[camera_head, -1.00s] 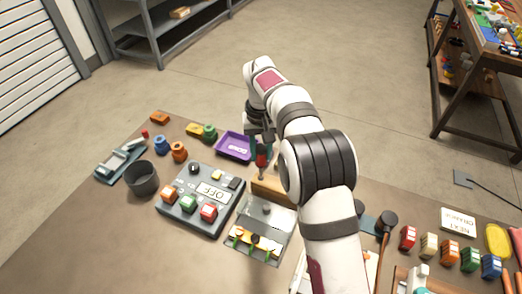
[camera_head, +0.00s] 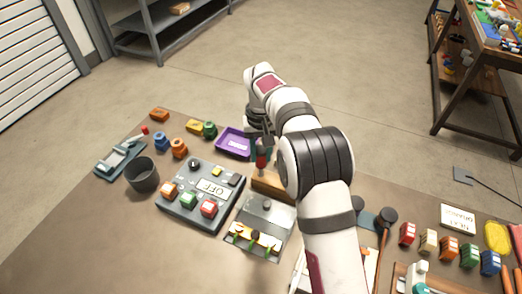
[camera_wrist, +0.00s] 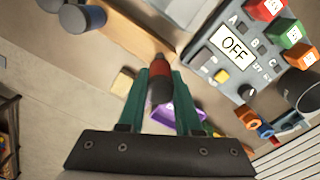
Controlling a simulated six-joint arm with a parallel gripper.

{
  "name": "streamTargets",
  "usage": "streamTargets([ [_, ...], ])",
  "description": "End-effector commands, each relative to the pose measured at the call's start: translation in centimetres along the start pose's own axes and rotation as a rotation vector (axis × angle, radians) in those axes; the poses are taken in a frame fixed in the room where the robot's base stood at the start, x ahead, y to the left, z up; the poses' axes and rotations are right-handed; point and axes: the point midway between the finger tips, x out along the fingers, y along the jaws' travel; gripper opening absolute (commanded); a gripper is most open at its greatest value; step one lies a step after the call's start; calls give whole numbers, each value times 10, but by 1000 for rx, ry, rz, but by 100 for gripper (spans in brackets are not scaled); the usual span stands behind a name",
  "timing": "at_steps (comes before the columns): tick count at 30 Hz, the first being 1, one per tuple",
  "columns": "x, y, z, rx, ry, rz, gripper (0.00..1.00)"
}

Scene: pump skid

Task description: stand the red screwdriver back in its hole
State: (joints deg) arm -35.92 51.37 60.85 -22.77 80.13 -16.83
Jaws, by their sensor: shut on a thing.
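The red screwdriver (camera_head: 261,162) has a red handle with a dark end. My gripper (camera_wrist: 160,88) is shut on its handle, which shows between the green fingers in the wrist view (camera_wrist: 160,70). The screwdriver points down, roughly upright, at the left end of a wooden block (camera_head: 272,186). In the wrist view the block (camera_wrist: 125,28) runs up and left from the screwdriver. The hole itself is hidden, and I cannot tell whether the tip is in it or above it.
The control panel marked OFF (camera_head: 190,214) stands left of the block, with a purple tray (camera_head: 233,142) behind. A grey box with a clear front (camera_head: 262,222) is close in front. A dark cup (camera_head: 141,176) stands at left. Hammers and coloured blocks lie right of my arm.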

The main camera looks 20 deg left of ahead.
Motion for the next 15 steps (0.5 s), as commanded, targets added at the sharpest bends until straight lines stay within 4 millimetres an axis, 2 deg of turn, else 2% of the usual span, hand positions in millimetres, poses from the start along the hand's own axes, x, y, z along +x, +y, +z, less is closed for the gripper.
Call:
streamTargets([
  [15, 13, 0, 0, 1, -1, 1, 0],
])
